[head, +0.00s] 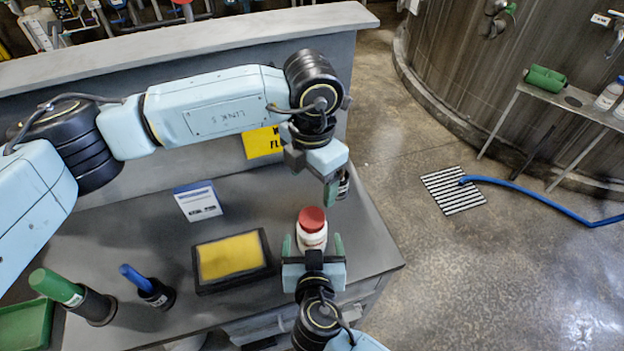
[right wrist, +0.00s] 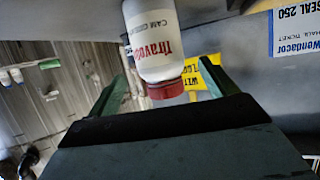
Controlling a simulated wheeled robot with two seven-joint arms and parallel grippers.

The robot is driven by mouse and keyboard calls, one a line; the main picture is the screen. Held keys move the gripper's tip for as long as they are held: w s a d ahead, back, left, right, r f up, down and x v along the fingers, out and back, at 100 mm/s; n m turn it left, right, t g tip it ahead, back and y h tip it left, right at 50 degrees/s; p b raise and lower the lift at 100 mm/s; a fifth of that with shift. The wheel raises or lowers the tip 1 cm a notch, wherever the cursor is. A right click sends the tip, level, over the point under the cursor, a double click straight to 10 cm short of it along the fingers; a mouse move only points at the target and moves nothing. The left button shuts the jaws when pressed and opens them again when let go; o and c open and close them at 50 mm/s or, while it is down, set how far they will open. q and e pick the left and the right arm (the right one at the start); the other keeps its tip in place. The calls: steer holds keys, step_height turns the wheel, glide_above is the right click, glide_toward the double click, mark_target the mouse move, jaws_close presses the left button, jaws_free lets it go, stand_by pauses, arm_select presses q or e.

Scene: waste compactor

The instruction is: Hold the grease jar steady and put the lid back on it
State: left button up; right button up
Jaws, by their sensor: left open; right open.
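The grease jar (head: 314,240) is white with red and dark lettering and stands upright near the table's right end. Its red lid (head: 311,219) sits on top; I cannot tell whether it is tightened. My right gripper (head: 312,246) is open, its green fingers on either side of the jar. In the right wrist view, the jar (right wrist: 152,40) appears upside down with the red lid (right wrist: 166,89) between the spread fingers (right wrist: 160,92). My left gripper (head: 331,190) is open, above and behind the jar, pointing down; one finger largely hides the other.
A black tray with a yellow pad (head: 232,256) lies left of the jar. A blue-and-white card (head: 198,202) stands behind it. Green-handled (head: 75,296) and blue-handled (head: 148,287) items stand at the left. A dark container (head: 344,184) is partly hidden behind my left gripper.

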steer(key=b+v, duration=0.1)
steer(key=v, duration=0.7)
steer(key=shift+s, duration=0.25)
steer(key=shift+r, duration=0.1)
